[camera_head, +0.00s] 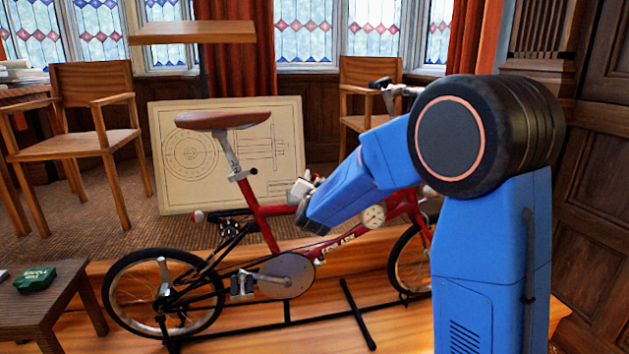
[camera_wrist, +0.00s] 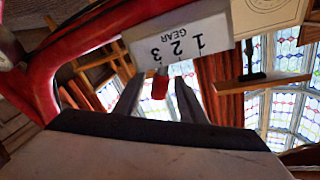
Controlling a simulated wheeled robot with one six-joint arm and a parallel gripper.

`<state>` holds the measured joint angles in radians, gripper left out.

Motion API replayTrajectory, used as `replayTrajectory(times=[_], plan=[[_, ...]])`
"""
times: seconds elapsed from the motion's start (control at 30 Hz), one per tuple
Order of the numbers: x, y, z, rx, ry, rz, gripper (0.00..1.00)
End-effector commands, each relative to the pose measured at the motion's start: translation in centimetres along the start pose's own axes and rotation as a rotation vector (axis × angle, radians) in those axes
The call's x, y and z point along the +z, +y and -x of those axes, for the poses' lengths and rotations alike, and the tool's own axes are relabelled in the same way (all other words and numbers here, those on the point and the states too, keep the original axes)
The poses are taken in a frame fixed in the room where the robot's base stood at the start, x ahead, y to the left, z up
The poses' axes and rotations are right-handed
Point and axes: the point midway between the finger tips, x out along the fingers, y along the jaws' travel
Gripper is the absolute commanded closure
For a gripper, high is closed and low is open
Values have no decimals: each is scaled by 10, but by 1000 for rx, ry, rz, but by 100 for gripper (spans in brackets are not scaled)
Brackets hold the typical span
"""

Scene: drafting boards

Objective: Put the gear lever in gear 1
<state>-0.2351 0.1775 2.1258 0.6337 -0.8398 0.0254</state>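The gear box (camera_wrist: 185,30) is a white block on the red bicycle frame, printed with 1, 2, 3 and GEAR, upside down in the wrist view. Its gear lever (camera_wrist: 160,85) has a red tip and stands beside the 3, away from the 1. My gripper (camera_wrist: 159,79) is open, with one dark finger on each side of the lever and visible gaps to both.
The red bicycle (camera_head: 262,222) stands in a black stand on a wooden platform. A drawing board (camera_head: 165,150) leans behind it. A low dark table (camera_head: 50,300) with a green object (camera_head: 35,279) is at the left. Wooden chairs (camera_head: 95,85) stand behind.

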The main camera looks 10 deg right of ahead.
Motion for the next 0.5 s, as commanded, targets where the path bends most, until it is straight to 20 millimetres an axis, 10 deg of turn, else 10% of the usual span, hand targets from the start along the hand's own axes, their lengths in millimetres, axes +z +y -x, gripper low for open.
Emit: replayTrajectory(times=[0.2,0.5], plan=[[0,0,0,0,0,0,99],[0,-1,0,-1,3,12,100]])
